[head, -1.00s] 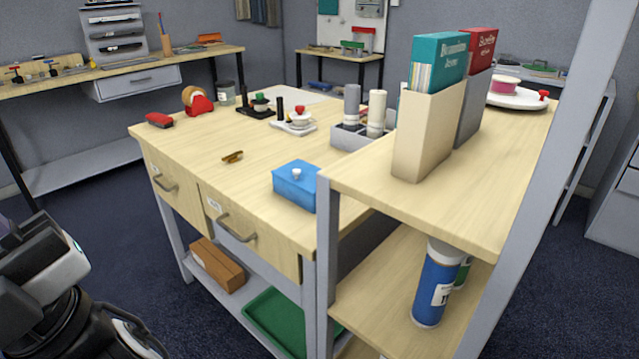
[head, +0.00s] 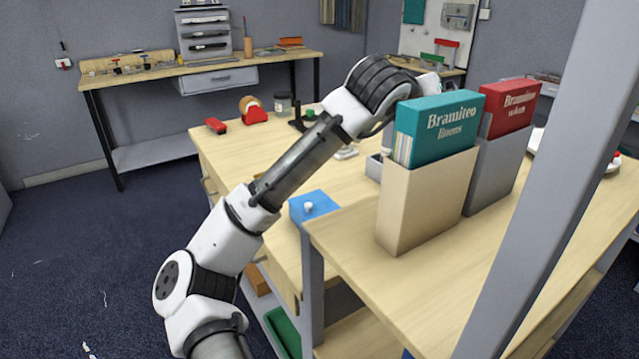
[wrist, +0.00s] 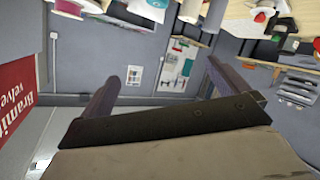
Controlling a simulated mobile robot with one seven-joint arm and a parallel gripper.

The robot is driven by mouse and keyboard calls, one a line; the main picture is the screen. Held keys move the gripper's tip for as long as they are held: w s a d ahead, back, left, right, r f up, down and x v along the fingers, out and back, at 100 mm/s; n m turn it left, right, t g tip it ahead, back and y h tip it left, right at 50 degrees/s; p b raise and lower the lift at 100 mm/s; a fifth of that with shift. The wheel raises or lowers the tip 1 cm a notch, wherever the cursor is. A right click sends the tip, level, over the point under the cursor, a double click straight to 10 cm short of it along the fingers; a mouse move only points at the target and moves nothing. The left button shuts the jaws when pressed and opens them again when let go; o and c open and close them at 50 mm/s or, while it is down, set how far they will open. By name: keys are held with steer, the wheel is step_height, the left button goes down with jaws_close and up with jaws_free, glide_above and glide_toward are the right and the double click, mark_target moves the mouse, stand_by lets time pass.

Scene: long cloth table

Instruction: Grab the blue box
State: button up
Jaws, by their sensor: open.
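The blue box (head: 322,204) with a small white knob on its lid sits on the near edge of the wooden table in the head view, just behind the front shelf unit. My arm passes to its left and reaches over the table, well above it. My gripper (wrist: 160,74) shows in the wrist view with its two dark fingers spread and nothing between them. It faces the far wall, and the blue box is not in that view. In the head view the fingers are hidden or too unclear to make out near the teal book.
A beige holder (head: 425,200) with a teal book (head: 440,125) and a grey holder (head: 497,170) with a red book (head: 510,105) stand on the near shelf, close to my arm's end. A grey post (head: 545,190) rises at the right. The red book (wrist: 16,115) fills the wrist view's left edge.

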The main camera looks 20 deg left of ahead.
steer(key=a+f+n+g+y, duration=0.2)
steer(key=a+f+g+y, duration=0.15)
steer(key=f, duration=0.25)
steer(key=n+g+y+p, duration=0.2)
steer(key=n+g+y, duration=0.25)
steer(key=g, duration=0.25)
glide_toward(317, 207)
steer(key=shift+n+h, duration=0.45)
steer(key=shift+h, duration=0.05)
steer(key=a+f, duration=0.1)
steer(key=w+a+f, duration=0.1)
steer(key=f, duration=0.1)
steer(key=a+f+p, duration=0.1)
steer(key=shift+w+f, duration=0.25)
steer(key=shift+w, duration=0.1)
steer(key=shift+d+p+x, duration=0.15)
steer(key=shift+p+x, duration=0.4)
steer(key=shift+x, duration=1)
steer(key=shift+d+p+x, duration=0.15)
steer(key=shift+p+x, duration=0.35)
steer(key=shift+x, duration=1.05)
steer(key=shift+s+f, duration=0.15)
steer(key=c, duration=0.9)
